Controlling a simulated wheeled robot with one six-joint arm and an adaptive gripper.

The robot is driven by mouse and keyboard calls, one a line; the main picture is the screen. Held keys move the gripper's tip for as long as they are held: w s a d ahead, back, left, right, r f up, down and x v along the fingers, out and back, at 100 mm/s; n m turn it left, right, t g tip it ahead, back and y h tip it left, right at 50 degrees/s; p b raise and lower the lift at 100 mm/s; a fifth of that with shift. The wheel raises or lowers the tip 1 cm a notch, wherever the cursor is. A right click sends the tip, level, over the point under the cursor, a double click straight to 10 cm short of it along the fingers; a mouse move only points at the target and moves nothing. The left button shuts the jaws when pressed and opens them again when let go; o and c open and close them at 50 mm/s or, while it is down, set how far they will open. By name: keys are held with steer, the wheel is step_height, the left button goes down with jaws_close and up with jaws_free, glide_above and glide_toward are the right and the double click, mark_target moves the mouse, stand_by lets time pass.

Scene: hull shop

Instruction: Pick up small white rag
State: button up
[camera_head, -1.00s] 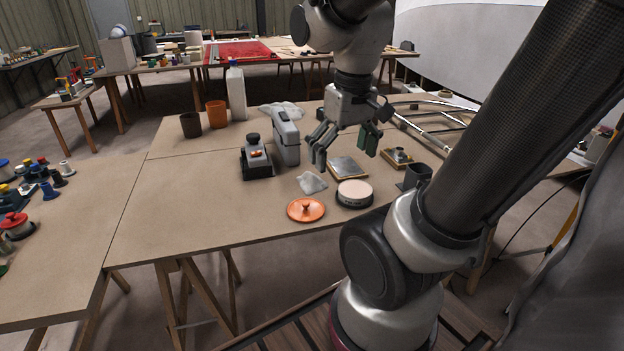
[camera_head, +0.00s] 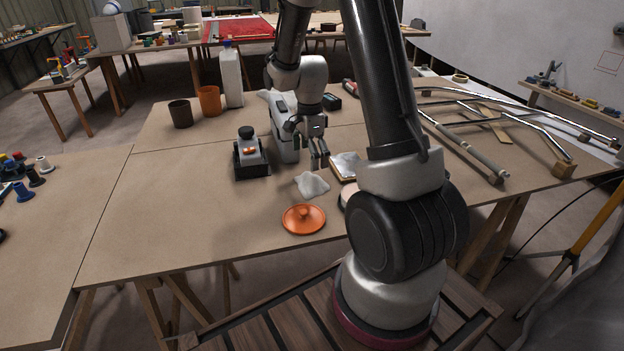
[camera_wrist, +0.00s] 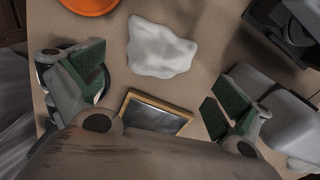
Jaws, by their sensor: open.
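A small white rag (camera_head: 312,185) lies crumpled on the brown worktable (camera_head: 180,210), behind an orange lid. In the wrist view the rag (camera_wrist: 160,46) lies in the upper middle, ahead of the fingers and clear of them. My gripper (camera_head: 316,158) hangs above the table just behind the rag, pointing down. In the wrist view its green-padded fingers (camera_wrist: 150,95) are wide apart with nothing held between them. A larger white cloth (camera_head: 272,96) lies farther back, partly hidden by the arm.
An orange lid (camera_head: 303,218) lies in front of the rag. A small framed panel (camera_head: 345,165) is right of it. A black device (camera_head: 250,155) and a grey tool (camera_head: 284,130) stand left of my gripper. A white bottle (camera_head: 231,75) and cups stand behind.

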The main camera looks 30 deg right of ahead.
mark_target(311, 174)
steer(key=shift+f+m, duration=0.25)
steer(key=shift+m, duration=0.05)
steer(key=f, duration=0.7)
steer(key=shift+d+f, duration=0.2)
steer(key=shift+c, duration=0.4)
steer(key=shift+s, duration=0.1)
steer(key=c, duration=1.1)
